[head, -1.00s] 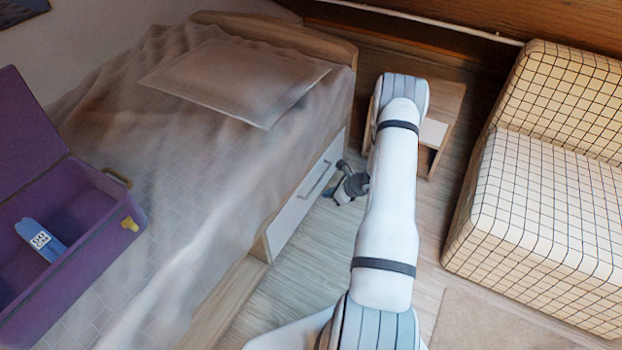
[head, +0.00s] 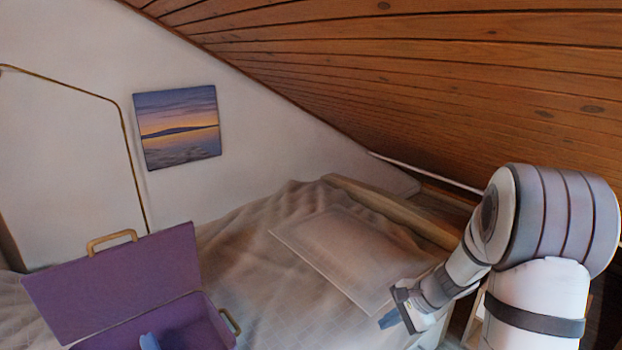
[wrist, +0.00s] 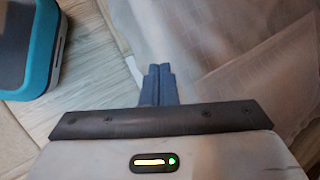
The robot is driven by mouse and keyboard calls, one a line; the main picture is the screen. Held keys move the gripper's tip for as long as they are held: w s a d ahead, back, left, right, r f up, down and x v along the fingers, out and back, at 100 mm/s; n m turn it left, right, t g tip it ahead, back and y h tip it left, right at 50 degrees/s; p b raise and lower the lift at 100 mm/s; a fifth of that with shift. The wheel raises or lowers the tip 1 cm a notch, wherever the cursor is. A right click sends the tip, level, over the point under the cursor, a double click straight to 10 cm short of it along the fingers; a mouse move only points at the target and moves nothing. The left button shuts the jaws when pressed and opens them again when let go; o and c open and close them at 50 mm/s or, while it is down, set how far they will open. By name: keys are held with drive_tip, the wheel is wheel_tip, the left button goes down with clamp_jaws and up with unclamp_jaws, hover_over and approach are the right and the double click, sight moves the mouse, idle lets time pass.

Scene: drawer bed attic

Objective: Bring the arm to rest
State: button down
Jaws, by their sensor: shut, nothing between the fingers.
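My gripper (head: 388,320) is at the lower right of the head view, over the near side of the bed by the pillow. In the wrist view its two dark blue fingers (wrist: 158,72) are together with nothing between them. The bed (head: 265,240) has a rumpled grey-brown cover, which also fills much of the wrist view (wrist: 215,50). My arm is raised and bent at the right of the head view.
An open purple case (head: 120,285) with a blue item (head: 149,342) inside stands on the bed. A flat pillow (head: 340,250) lies near the headboard (head: 395,212). A sloped wooden ceiling (head: 430,80) hangs over the right. A teal-and-grey object (wrist: 25,45) sits on the floor (wrist: 90,60).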

drive_tip(key=s+a+r+n+h+p, duration=0.1)
drive_tip(key=s+r+n+h+p, duration=0.2)
drive_tip(key=s+r+n+p, duration=0.3)
drive_tip(key=s+a+r+n+h+p, duration=0.2)
drive_tip(key=s+r+n+p, duration=0.4)
drive_tip(key=s+r, duration=0.9)
wheel_tip(320, 180, up, 7)
drive_tip(key=shift+s+f+n+h+p, duration=0.15)
drive_tip(key=shift+n+h+p, duration=0.2)
drive_tip(key=shift+n+h, duration=0.35)
drive_tip(key=shift+a, duration=0.1)
